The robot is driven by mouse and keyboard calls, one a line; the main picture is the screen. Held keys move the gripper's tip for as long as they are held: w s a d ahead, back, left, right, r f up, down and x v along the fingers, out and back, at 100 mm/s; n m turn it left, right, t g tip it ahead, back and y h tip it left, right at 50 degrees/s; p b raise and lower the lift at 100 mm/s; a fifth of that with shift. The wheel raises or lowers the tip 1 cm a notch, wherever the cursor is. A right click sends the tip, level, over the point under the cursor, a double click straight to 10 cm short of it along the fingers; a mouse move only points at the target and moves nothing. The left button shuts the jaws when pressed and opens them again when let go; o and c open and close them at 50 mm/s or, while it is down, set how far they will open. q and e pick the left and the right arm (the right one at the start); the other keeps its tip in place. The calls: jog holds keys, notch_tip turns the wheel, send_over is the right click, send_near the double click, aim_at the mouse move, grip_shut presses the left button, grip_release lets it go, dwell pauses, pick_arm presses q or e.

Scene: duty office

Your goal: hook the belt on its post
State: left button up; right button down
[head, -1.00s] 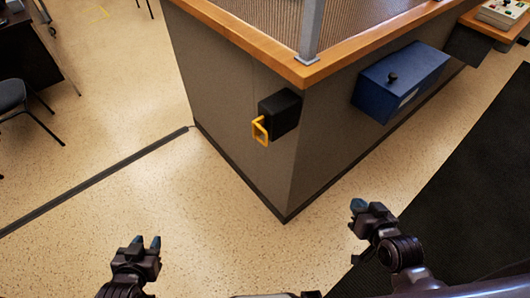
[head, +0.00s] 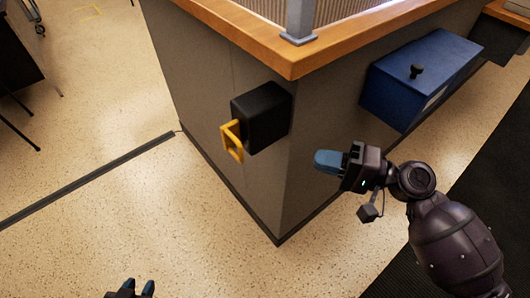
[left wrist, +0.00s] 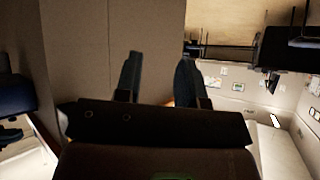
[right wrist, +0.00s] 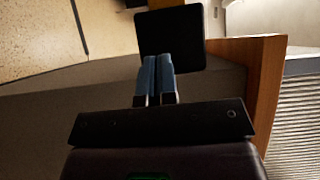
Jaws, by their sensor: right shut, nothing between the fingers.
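The belt's black housing (head: 262,116) is fixed to the grey counter wall near its corner. A yellow loop handle (head: 231,142) sticks out of its left side; no strap is seen drawn out. My right gripper (head: 328,161) is shut and empty, to the right of the housing and apart from it in the head view. In the right wrist view, its fingers (right wrist: 158,76) point at the black housing (right wrist: 172,30); the handle does not show there. My left gripper (head: 139,287) is open and empty at the bottom edge; its parted fingers show in the left wrist view (left wrist: 158,78). I cannot make out a receiving post.
A wooden counter top (head: 240,37) with a grey upright (head: 299,20) runs above the housing. A blue box (head: 418,78) with a black knob hangs on the right-hand wall. A dark strip (head: 90,180) crosses the speckled floor.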

aim_at(238, 143)
jog(key=x, duration=0.9)
jog(key=shift+w+a+r+p, duration=0.1)
jog(key=shift+a+r+p, duration=0.2)
jog(key=shift+a+p, duration=0.1)
jog(key=shift+s+a+f+p, duration=0.1)
jog(key=shift+s+a, duration=0.15)
jog(key=shift+a, duration=0.4)
jog(key=shift+s+a+p, duration=0.1)
jog(key=shift+s+a, duration=0.2)
jog(key=shift+a, duration=0.3)
jog(key=shift+s+a+f+p, duration=0.1)
jog(key=shift+s+a, duration=0.15)
jog(key=shift+a, duration=0.4)
